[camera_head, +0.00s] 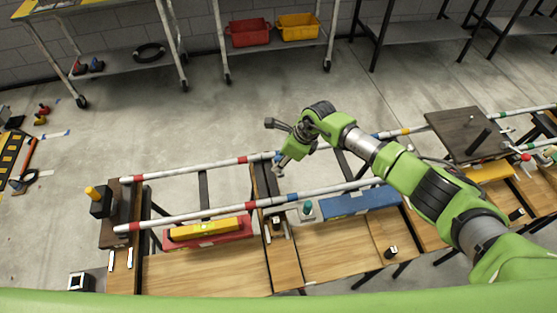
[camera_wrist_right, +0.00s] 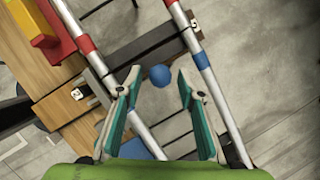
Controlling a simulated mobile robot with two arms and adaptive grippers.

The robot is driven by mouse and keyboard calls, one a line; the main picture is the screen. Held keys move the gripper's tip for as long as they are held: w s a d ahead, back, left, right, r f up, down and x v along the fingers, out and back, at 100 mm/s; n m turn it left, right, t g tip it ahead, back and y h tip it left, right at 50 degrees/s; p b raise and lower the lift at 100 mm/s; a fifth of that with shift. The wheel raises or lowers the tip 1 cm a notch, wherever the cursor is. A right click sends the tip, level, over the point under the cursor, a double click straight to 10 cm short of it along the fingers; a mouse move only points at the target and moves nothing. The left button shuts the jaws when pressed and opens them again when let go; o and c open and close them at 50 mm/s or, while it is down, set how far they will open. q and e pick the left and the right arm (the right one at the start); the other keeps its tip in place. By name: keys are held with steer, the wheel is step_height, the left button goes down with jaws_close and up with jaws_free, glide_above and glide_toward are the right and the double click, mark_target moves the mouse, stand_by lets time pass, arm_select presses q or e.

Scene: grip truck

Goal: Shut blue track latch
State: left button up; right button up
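The blue round knob (camera_wrist_right: 159,76), which looks like the blue track latch's handle, sits between the fingertips of my right gripper in the right wrist view. The right gripper (camera_wrist_right: 158,88) is open, a finger on each side of the knob; I cannot tell whether either touches it. A dark crossbar (camera_wrist_right: 148,54) lies just beyond the knob. In the head view my right gripper (camera_head: 272,146) is over the middle of the track, near the far rail (camera_head: 205,168); the knob cannot be made out there. The latch's position is unclear. My left gripper is out of view.
The near rail (camera_head: 190,217) runs alongside, with wooden boards (camera_head: 205,272) in front. A red box with a yellow level (camera_head: 205,230) and a blue box (camera_head: 360,202) lie near it. A dark board (camera_head: 465,132) lies across the rails at right. Open floor (camera_head: 190,120) lies behind.

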steer(key=shift+w+a+f, duration=0.1)
steer(key=shift+a+f, duration=0.15)
steer(key=shift+f, duration=0.3)
steer(key=shift+a+f, duration=0.15)
steer(key=shift+f, duration=0.15)
steer(key=shift+w+a+f, duration=0.1)
steer(key=shift+w+f, duration=0.05)
steer(key=shift+f, duration=0.25)
steer(key=c, duration=1)
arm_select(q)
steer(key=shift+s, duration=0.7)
